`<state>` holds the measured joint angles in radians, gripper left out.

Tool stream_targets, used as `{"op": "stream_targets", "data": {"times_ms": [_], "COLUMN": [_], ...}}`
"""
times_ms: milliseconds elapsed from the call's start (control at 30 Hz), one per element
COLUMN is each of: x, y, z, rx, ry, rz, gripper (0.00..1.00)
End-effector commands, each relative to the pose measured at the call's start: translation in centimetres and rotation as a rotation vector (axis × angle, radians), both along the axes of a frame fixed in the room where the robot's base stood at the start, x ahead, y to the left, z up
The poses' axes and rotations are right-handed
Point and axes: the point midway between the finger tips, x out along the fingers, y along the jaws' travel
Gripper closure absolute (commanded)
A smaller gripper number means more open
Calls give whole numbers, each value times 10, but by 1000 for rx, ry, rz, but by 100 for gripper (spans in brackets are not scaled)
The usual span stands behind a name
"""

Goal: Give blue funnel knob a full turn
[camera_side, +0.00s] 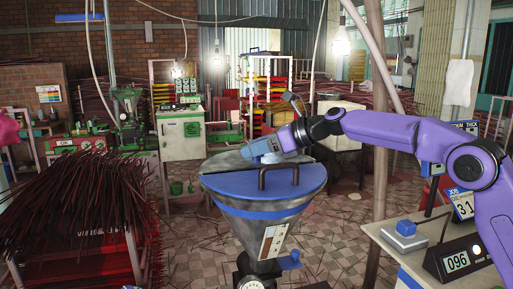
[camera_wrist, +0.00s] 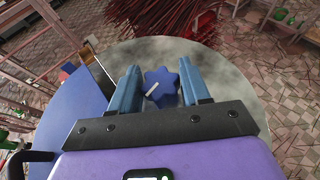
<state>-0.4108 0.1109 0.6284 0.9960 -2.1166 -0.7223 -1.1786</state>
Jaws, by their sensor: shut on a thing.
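The blue star-shaped knob (camera_wrist: 161,88) sits on the grey metal top of the funnel (camera_wrist: 235,75). A pale mark on the knob points to the lower left in the wrist view. My gripper (camera_wrist: 160,86) is shut on the knob, with one light-blue finger on each side. In the side view my gripper (camera_side: 262,150) is over the back rim of the funnel (camera_side: 262,225), and I cannot make out the knob there. A blue lid (camera_side: 235,183) covers the front of the funnel top.
A dark handle (camera_side: 279,176) stands up from the lid, close to my gripper. Bundles of dark red sticks (camera_side: 85,205) fill a rack at left. At right, a table (camera_side: 385,238) holds a blue button box (camera_side: 405,234) and a display reading 096 (camera_side: 457,262).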

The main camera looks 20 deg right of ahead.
Motion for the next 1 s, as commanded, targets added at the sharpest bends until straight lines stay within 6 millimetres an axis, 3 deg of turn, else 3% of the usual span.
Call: {"op": "stream_targets", "data": {"times_ms": [500,1000], "x": [-1,0], "y": [2,1], "z": [1,1], "rx": [0,1], "ry": [-3,-3], "rz": [-292,-465], "gripper": [84,84]}}
